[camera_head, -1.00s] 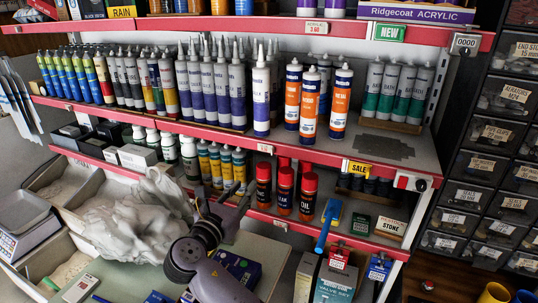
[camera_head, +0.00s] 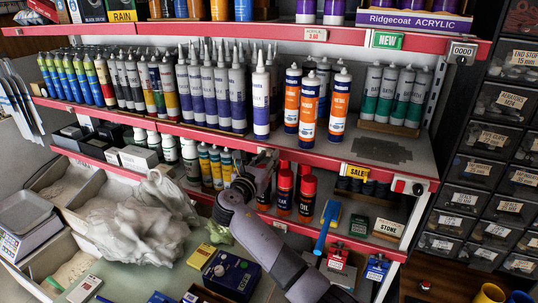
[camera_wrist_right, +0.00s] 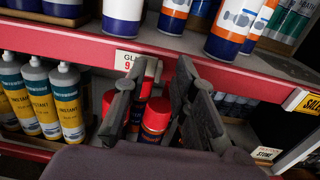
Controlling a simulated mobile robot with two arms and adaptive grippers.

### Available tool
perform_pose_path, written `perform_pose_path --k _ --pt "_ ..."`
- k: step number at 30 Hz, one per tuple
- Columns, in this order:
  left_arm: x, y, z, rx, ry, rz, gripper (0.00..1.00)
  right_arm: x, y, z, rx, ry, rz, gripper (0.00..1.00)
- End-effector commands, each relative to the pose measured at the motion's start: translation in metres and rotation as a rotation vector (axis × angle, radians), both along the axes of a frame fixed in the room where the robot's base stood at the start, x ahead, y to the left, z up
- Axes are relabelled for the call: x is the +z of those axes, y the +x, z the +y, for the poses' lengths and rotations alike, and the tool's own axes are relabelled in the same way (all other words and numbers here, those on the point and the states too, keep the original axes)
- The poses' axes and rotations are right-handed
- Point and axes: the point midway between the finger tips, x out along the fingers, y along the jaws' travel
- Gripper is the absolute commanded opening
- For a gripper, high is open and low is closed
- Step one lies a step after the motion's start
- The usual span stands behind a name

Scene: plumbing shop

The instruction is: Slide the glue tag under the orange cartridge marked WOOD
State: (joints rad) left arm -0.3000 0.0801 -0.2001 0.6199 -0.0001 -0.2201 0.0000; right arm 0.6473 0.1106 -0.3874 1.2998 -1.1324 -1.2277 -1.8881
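The glue tag (camera_wrist_right: 128,62) is a small white label with red figures on the red shelf edge, partly covered by a finger in the right wrist view. My right gripper (camera_wrist_right: 160,72) is open with nothing between its fingers, close in front of that edge. In the head view the right gripper (camera_head: 258,162) covers the tag's place. Orange, white and blue cartridges (camera_head: 309,106) stand upright on the shelf above, right of the tag. Their lettering is too small to tell which one reads WOOD. My left gripper is not in view.
Red-capped cans (camera_wrist_right: 155,120) stand on the lower shelf just behind my right fingers. Yellow and teal bottles (camera_wrist_right: 66,98) stand to the left. A yellow SALE tag (camera_head: 356,171) sits further right on the same edge. The edge between is bare.

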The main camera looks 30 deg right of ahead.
Motion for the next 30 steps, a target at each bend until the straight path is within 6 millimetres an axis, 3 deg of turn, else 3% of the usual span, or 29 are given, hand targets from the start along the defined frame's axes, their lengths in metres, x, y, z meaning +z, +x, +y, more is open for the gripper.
perform_pose_path --k 4,14,25,30 --pt "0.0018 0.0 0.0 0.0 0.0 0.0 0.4 0.0003 0.0077 -0.0095 -0.001 0.0 0.0 0.25" --pt "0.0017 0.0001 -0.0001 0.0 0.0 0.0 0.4 -0.0005 0.0093 -0.0112 0.0 0.001 0.0 0.24" --pt "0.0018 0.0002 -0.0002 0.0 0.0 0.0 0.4 -0.0006 0.0092 -0.0109 0.0 0.001 0.0 0.0" --pt "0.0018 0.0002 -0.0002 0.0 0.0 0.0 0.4 -0.0006 0.0092 -0.0107 0.0 0.001 0.0 0.0"
